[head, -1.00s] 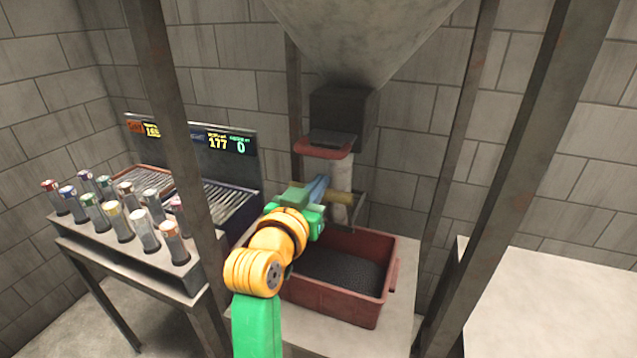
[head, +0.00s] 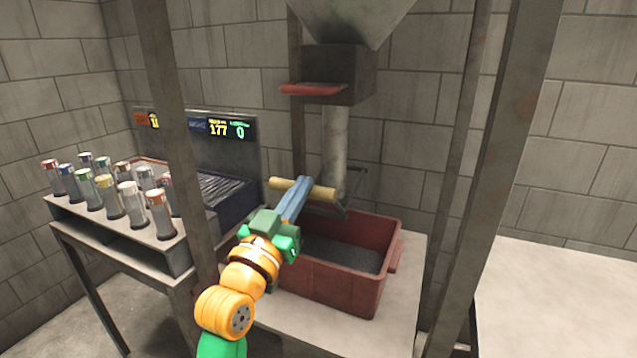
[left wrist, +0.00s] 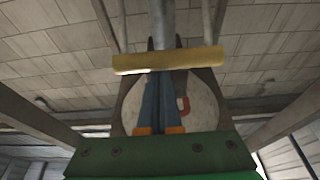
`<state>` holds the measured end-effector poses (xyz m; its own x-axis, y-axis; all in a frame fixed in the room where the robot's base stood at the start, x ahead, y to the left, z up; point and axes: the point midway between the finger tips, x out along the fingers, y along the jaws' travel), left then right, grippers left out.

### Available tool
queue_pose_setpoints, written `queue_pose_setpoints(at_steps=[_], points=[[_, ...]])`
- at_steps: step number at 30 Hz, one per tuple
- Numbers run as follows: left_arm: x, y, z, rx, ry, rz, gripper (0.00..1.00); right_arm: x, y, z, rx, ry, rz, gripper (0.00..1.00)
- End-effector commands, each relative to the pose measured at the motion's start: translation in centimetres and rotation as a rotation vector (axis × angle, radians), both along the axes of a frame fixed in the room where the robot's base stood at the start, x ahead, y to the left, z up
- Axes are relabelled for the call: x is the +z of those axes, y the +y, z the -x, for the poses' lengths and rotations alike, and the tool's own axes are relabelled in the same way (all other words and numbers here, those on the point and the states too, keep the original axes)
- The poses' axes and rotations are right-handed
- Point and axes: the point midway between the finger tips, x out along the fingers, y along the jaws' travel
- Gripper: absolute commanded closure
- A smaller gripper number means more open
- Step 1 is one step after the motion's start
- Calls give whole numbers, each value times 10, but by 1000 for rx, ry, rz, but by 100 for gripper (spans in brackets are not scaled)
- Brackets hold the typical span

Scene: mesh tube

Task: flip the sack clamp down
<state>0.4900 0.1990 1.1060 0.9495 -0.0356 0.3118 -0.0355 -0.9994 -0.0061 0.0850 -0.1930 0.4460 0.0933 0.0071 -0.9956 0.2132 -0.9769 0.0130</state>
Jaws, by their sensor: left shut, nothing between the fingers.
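The sack clamp's yellow bar (head: 300,188) stands out to the left of and in front of the grey spout tube (head: 335,150). Its dark bracket (head: 345,210) is at the tube's lower end. My left gripper (head: 303,183) is shut and empty, its blue fingers reaching up to the bar's middle. In the left wrist view the yellow bar (left wrist: 168,61) lies across the fingertips of my left gripper (left wrist: 161,76). The fingers appear to be at or against the bar; exact contact cannot be told. My right gripper is not in view.
A red bin (head: 330,288) with dark granules is below the clamp. A red lever (head: 312,89) sits on the hopper outlet above. Steel posts (head: 180,140) flank the work space. A rack of capped tubes (head: 130,195) stands left; a bare pale table (head: 560,300) is right.

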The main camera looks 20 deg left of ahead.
Motion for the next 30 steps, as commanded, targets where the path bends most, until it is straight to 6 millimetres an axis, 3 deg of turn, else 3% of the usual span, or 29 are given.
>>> queue_pose_setpoints(at_steps=[1,6,9,18,30], points=[[-34,0,2,-1,-34,0,100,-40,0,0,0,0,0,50],[-65,1,6,0,-162,4,100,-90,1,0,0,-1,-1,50],[-79,1,6,-1,-224,7,100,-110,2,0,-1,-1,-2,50],[-102,1,5,-1,-263,8,100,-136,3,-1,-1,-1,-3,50],[-110,0,2,-1,-254,8,100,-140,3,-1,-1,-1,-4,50]])
